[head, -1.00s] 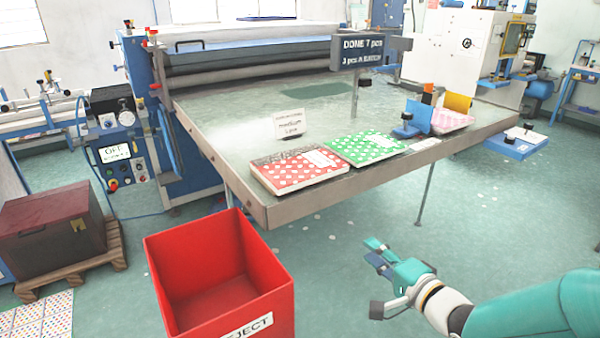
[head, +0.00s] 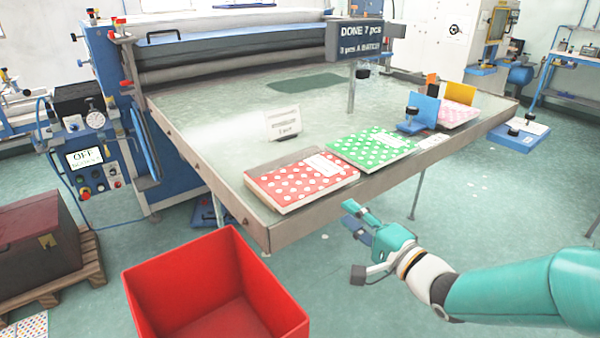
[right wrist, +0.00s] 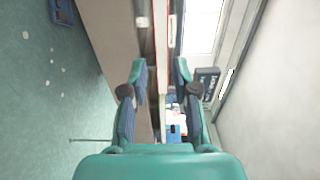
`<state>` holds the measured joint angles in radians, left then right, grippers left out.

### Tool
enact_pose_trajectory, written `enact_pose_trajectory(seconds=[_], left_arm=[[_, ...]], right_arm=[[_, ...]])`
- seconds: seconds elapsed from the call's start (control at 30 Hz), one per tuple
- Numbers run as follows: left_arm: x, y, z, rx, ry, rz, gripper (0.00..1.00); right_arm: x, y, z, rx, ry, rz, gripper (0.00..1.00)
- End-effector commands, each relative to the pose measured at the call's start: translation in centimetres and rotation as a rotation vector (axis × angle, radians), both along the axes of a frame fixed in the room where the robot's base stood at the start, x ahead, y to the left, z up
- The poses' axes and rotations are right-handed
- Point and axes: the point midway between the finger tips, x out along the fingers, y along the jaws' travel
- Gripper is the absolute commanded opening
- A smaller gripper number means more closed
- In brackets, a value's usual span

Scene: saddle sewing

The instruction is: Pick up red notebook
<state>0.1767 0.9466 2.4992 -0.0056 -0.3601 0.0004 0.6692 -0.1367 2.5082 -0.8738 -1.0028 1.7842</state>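The red notebook with white dots (head: 302,181) lies flat at the near left corner of the machine table (head: 225,130). A green dotted notebook (head: 371,148) lies to its right, and a pink one (head: 455,115) lies farther right. My right gripper (head: 356,222) is below and in front of the table's near edge, apart from the red notebook. In the right wrist view its two fingers (right wrist: 160,75) are spread with a gap between them, holding nothing. A thin red edge shows beyond the fingers; I cannot tell which thing it is. My left gripper is not in view.
A red open bin (head: 215,290) stands on the floor below the table's left corner. A small white sign (head: 283,123) stands behind the red notebook. A dark hanging sign (head: 361,40) and blue and orange dividers (head: 425,110) stand farther right.

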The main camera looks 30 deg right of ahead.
Motion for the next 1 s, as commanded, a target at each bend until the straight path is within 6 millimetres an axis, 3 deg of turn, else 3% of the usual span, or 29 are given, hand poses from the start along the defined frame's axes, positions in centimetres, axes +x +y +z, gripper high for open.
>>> enact_pose_trajectory(seconds=[0.4,0.67,1.0], left_arm=[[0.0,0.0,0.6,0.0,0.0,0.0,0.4],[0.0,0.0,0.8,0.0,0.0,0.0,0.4],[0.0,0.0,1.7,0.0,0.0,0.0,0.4]], right_arm=[[7.9,-0.2,0.0,0.001,0.003,-0.011,0.29],[9.6,-0.3,0.0,0.0,0.003,-0.014,0.29],[13.8,-0.3,0.1,0.0,0.003,-0.013,0.29]])
